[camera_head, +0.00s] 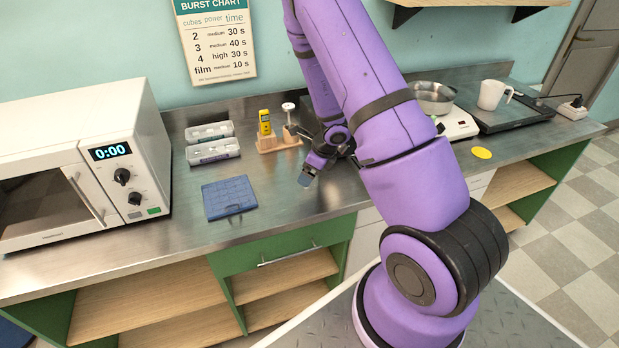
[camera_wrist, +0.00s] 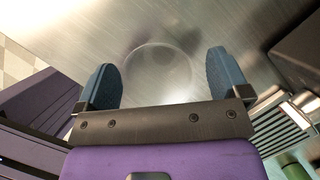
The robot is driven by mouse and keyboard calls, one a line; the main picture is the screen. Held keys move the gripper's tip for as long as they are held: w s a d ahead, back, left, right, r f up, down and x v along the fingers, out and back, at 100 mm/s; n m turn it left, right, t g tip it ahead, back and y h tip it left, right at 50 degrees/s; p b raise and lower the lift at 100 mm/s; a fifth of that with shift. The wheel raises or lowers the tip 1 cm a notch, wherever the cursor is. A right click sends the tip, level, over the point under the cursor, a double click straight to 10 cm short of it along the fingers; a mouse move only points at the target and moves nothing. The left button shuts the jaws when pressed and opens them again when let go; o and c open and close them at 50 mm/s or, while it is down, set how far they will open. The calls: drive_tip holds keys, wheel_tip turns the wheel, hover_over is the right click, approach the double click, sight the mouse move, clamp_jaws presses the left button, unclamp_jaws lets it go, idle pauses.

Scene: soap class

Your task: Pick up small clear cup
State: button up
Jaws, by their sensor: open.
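The small clear cup (camera_wrist: 158,72) shows in the wrist view as a faint, see-through round outline on the metal counter. My gripper (camera_wrist: 162,60) is open, with one blue finger to the left of the cup and one to the right. Gaps show between the cup and both fingers. Its height relative to the fingertips is hard to tell. In the head view my gripper (camera_head: 305,179) is low over the counter, and I cannot make out the cup there.
A wooden stand (camera_head: 278,143) with a yellow device (camera_head: 265,123) is just behind my gripper. A blue mold (camera_head: 229,197) lies to the left, near two clear-lidded trays (camera_head: 212,152) and a microwave (camera_head: 80,165). A white scale (camera_head: 457,124) with a metal bowl (camera_head: 433,97) stands to the right.

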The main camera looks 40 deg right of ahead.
drive_tip(key=shift+w+a+f, duration=0.1)
drive_tip(key=shift+w+f, duration=0.1)
drive_tip(key=shift+f, duration=0.3)
drive_tip(key=shift+c, duration=0.4)
drive_tip(key=c, duration=0.9)
drive_tip(key=shift+r, duration=0.1)
